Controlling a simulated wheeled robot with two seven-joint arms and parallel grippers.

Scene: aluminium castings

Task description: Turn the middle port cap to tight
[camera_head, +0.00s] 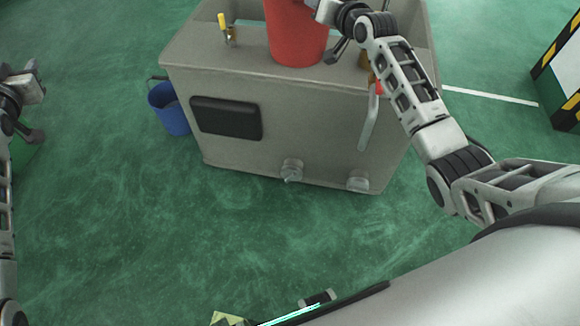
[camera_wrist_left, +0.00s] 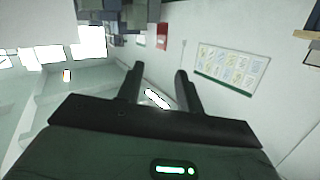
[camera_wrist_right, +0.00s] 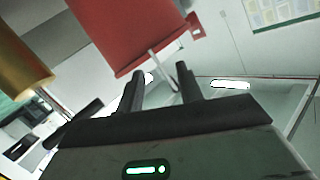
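A grey tank (camera_head: 270,125) stands in the head view. I cannot make out for sure which part is the middle port cap. A large red cylinder (camera_head: 294,40) stands on its top in the middle, and a small brass part (camera_head: 364,60) sits right of it, partly behind my right arm. My right gripper (camera_head: 329,30) is open beside the red cylinder, near its upper right. In the right wrist view the red body (camera_wrist_right: 125,30) is beyond the fingertips and a brass cylinder (camera_wrist_right: 20,68) is at left. My left gripper (camera_head: 38,105) is open and empty, far left of the tank.
A yellow-handled part (camera_head: 223,24) is at the tank's top left. A red-handled lever (camera_head: 369,122) hangs on the front right. Two fittings (camera_head: 291,170) (camera_head: 358,184) stick out low. A blue bucket (camera_head: 169,110) is left of the tank. The green floor in front is clear.

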